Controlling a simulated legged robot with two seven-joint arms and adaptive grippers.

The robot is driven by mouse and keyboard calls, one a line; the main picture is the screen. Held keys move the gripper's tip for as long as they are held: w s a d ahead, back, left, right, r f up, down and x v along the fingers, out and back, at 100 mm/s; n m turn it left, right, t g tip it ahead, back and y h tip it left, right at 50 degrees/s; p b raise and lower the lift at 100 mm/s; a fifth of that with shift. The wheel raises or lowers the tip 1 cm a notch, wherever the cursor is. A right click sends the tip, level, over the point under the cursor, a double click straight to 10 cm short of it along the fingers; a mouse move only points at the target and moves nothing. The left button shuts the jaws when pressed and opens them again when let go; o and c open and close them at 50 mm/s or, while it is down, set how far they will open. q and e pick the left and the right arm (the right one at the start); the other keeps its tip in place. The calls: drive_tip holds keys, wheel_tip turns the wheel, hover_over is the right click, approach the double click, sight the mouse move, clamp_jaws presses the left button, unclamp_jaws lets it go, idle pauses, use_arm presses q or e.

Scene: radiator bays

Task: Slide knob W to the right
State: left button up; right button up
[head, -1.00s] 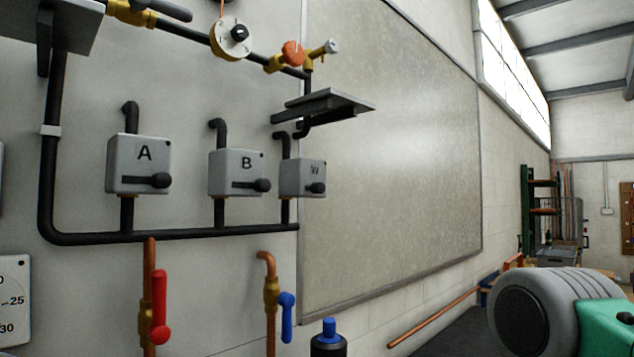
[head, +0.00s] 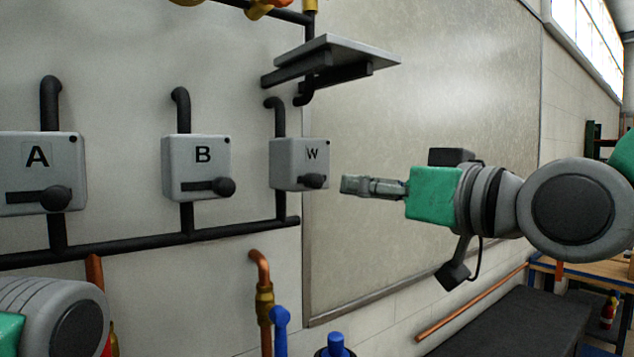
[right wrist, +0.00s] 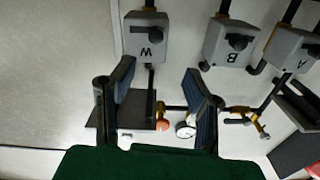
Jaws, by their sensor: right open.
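Box W (head: 299,164) is a small grey wall box between pipes, with a dark knob W (head: 313,181) low on its front, right of the middle in the head view. My right gripper (head: 350,186) is just right of the box, pointing left toward it, apart from the knob. In the right wrist view, which is upside down, box W (right wrist: 146,48) and its knob (right wrist: 153,34) lie beyond my two open, empty fingers (right wrist: 160,78). My left gripper is out of view; only part of my left arm shows at the lower left.
Similar boxes B (head: 196,166) and A (head: 40,172) stand to the left, on the same black pipe (head: 150,243). A grey shelf (head: 340,55) juts out above box W. A copper pipe with a blue lever (head: 281,318) is below. A large flat panel (head: 430,100) covers the wall behind my right gripper.

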sight(319, 181)
drive_tip(key=x, duration=0.2)
drive_tip(key=p+x, duration=0.1)
drive_tip(key=x, duration=0.2)
drive_tip(key=d+x, duration=0.1)
drive_tip(key=x, duration=0.2)
drive_tip(key=shift+w+f+p, duration=0.15)
drive_tip(key=shift+w+p, duration=0.25)
drive_tip(key=shift+w, duration=0.1)
drive_tip(key=x, duration=0.3)
drive_tip(key=shift+a+p, duration=0.4)
drive_tip(key=shift+a, duration=0.05)
drive_tip(key=shift+w+a, duration=0.4)
drive_tip(key=shift+a, duration=0.05)
drive_tip(key=shift+d, duration=0.1)
drive_tip(key=shift+d, duration=0.1)
